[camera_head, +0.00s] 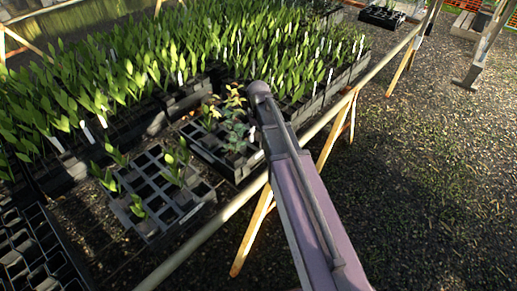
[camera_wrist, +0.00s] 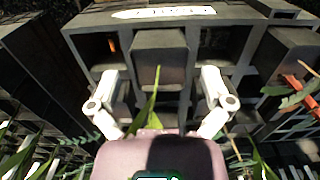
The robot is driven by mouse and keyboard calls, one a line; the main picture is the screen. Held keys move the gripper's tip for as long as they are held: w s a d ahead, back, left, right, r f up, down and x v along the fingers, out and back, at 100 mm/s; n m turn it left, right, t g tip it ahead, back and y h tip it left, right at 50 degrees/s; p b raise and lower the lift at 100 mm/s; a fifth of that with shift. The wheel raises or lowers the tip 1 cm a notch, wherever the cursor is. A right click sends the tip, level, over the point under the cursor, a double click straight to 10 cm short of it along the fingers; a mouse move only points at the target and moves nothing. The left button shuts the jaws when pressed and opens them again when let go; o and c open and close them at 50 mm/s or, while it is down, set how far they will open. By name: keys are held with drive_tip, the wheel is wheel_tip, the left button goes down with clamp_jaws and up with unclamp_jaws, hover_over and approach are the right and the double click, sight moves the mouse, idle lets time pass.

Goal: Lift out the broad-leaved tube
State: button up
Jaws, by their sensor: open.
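In the wrist view my gripper (camera_wrist: 160,84) is open, with one pale finger on each side of a square dark tube (camera_wrist: 160,60). The fingers appear apart from it, and I cannot tell the depth. A long green leaf (camera_wrist: 147,108) rises in front of this tube; its plant is mostly hidden by my gripper body. In the head view a grey tray (camera_head: 160,236) holds a few tubes with broad green leaves (camera_head: 176,160). A darker crate (camera_head: 211,155) beside my arm holds mixed plants, some with reddish tops (camera_head: 235,97). My fingers are hidden in the head view.
Dense trays of green seedlings (camera_head: 120,70) with white labels fill the back of the bench. An empty black cell tray (camera_head: 35,250) lies at lower left. A bench rail (camera_head: 205,232) runs along the front. In the wrist view, a reddish-stemmed plant (camera_wrist: 298,88) stands close at right.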

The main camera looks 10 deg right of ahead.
drive_tip(key=shift+f+b, duration=1.05)
drive_tip(key=shift+f, duration=0.25)
drive_tip(key=c, duration=1.2)
